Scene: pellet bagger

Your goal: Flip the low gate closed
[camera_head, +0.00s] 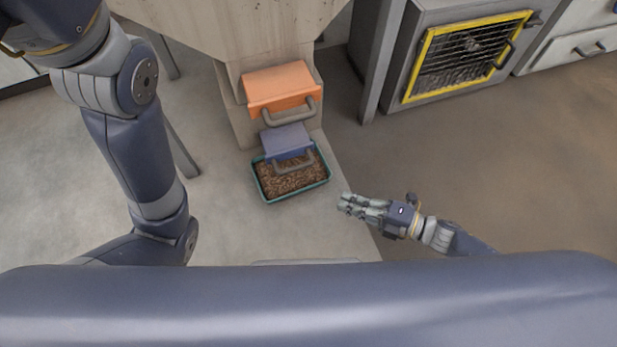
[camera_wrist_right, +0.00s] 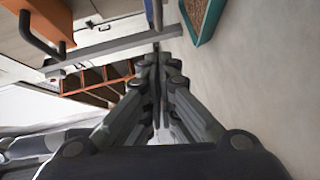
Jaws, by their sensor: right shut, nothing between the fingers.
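The low gate (camera_head: 285,141) is a blue flap with a grey bar handle (camera_head: 293,162), on the front of the beige bagger chute. It juts out over a teal tray (camera_head: 258,185) of brown pellets. Above it is an orange gate (camera_head: 280,86) with its own grey handle; it also shows in the right wrist view (camera_wrist_right: 45,16). My right gripper (camera_head: 345,204) is shut and empty, to the right of and apart from the tray and the low gate. In the right wrist view its fingers (camera_wrist_right: 157,62) meet. My left gripper is out of view; only its arm shows.
The beige hopper (camera_head: 225,30) stands above the gates. A grey cabinet with a yellow-framed mesh door (camera_head: 465,60) is at the upper right. The tray's corner shows in the right wrist view (camera_wrist_right: 208,28). The floor around my right gripper is clear.

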